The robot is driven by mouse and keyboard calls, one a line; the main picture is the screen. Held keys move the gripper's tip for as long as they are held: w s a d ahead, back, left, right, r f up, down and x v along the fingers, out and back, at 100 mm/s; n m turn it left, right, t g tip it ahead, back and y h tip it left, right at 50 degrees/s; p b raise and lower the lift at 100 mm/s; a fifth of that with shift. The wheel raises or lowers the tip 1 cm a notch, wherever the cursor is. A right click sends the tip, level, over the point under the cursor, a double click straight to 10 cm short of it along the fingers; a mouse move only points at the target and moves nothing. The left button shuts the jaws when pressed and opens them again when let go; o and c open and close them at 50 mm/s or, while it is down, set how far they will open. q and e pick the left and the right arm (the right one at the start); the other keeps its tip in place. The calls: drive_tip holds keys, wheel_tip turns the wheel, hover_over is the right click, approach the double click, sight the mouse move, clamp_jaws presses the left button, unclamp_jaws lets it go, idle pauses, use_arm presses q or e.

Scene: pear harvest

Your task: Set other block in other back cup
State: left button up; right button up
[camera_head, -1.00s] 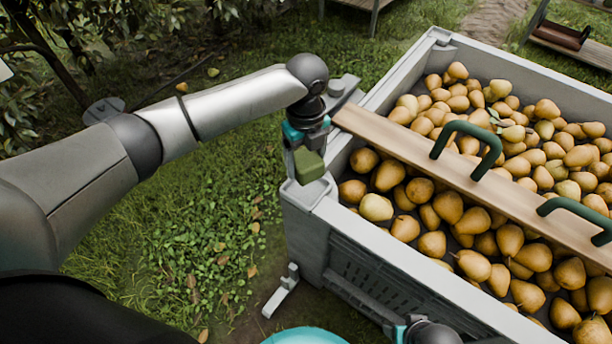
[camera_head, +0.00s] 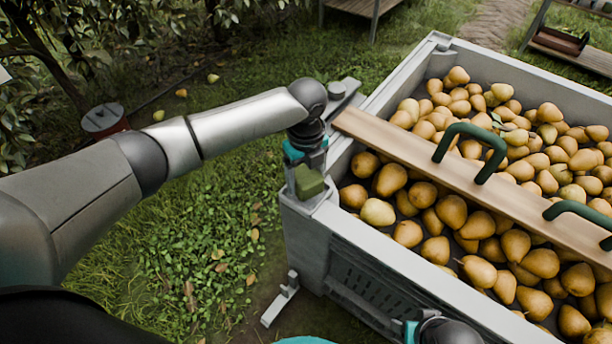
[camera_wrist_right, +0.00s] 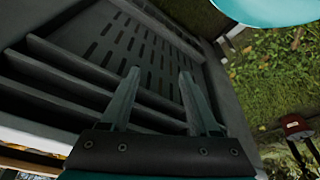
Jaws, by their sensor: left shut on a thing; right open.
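An olive-green block (camera_head: 309,181) is held in my left gripper (camera_head: 306,167), which is shut on it and points down at the near left corner of the bin. The block sits over or at the grey corner top (camera_head: 299,204). Whether it touches the corner, or any cup there, I cannot tell, because the block and gripper cover that spot. No other loose block is clear to see. My right gripper (camera_wrist_right: 157,88) is open and empty in the right wrist view, with its fingers in front of the bin's slatted side.
The grey bin (camera_head: 395,290) is full of pears (camera_head: 515,245). A wooden plank (camera_head: 400,150) with green handles (camera_head: 470,145) lies across it. A small red container with a grey top (camera_head: 103,122) stands on the grass at left. Grass lies open left of the bin.

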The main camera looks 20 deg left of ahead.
sight(306, 174)
use_arm(q)
drive_tip(key=shift+f, duration=0.3)
drive_tip(key=o, duration=1.2)
drive_tip(key=shift+f, duration=0.1)
drive_tip(key=shift+o, duration=0.2)
drive_tip(key=shift+r, duration=0.85)
wheel_tip(306, 174, up, 7)
drive_tip(key=p, duration=0.4)
drive_tip(key=shift+r+p, duration=0.95)
drive_tip(key=shift+r, duration=1.15)
use_arm(e)
drive_tip(key=s+d+f, duration=0.1)
drive_tip(key=s+f, duration=0.2)
drive_tip(key=f, duration=0.2)
drive_tip(key=s+d+f+g, duration=0.1)
drive_tip(key=s+d+f, duration=0.1)
drive_tip(key=f, duration=0.3)
drive_tip(key=shift+s+d+f, duration=0.2)
drive_tip(key=shift+s+f, duration=0.15)
drive_tip(key=shift+s, duration=0.2)
